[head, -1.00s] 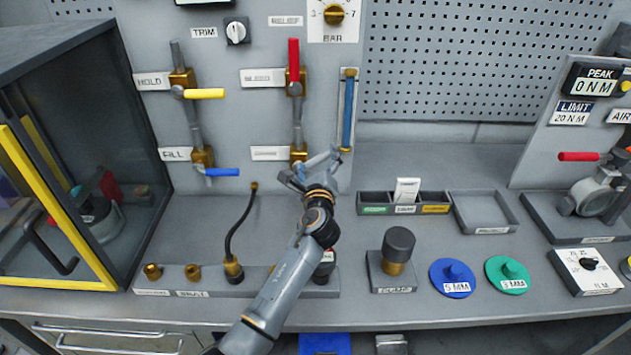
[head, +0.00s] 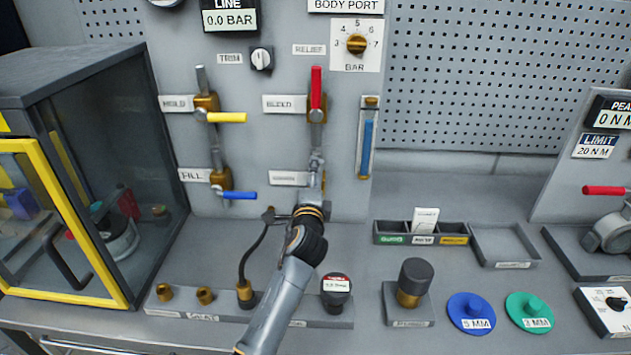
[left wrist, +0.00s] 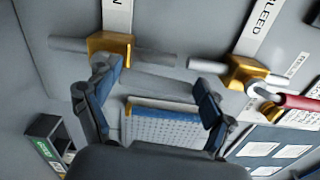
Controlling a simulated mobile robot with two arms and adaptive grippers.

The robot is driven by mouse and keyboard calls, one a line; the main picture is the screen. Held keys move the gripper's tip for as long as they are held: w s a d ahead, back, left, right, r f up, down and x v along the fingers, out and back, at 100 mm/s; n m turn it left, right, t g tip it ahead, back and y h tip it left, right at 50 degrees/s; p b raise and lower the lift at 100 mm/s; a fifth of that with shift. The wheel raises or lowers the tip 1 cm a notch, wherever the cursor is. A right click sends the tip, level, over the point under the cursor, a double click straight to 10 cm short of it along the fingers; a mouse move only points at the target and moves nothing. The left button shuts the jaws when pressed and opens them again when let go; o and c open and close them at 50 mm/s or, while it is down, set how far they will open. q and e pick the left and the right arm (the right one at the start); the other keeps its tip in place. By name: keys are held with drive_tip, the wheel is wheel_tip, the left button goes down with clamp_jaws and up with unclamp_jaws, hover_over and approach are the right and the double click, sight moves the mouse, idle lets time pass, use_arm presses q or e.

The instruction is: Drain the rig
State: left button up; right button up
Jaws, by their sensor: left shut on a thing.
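The lower right valve (head: 321,181) sits under the red-levered bleed valve (head: 317,116); its label is hard to read in the head view. My left gripper (head: 308,192) is at it, its jaws shut on part of this valve. In the left wrist view, my left gripper (left wrist: 160,97) has one finger against the stem below the brass valve body (left wrist: 111,46). The held part is mostly hidden. A sight tube (head: 367,147) with blue in it stands to the right. The line display (head: 229,19) reads 0.0 BAR. My right gripper is not in view.
Yellow hold (head: 227,117) and blue fill levers (head: 240,195) are at left. A black hose (head: 243,262) rises beside my arm.

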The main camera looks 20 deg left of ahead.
use_arm(q)
drive_tip(key=shift+r+n, duration=0.4)
drive_tip(key=shift+n, duration=0.1)
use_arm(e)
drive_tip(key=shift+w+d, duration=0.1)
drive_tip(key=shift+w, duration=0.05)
use_arm(q)
drive_tip(key=o, duration=1.6)
drive_tip(key=shift+w+f, duration=0.1)
drive_tip(key=shift+w, duration=0.1)
drive_tip(key=v, duration=1.1)
drive_tip(key=shift+s+d+f, duration=0.25)
drive_tip(key=shift+s+d, duration=0.05)
drive_tip(key=shift+d, duration=0.1)
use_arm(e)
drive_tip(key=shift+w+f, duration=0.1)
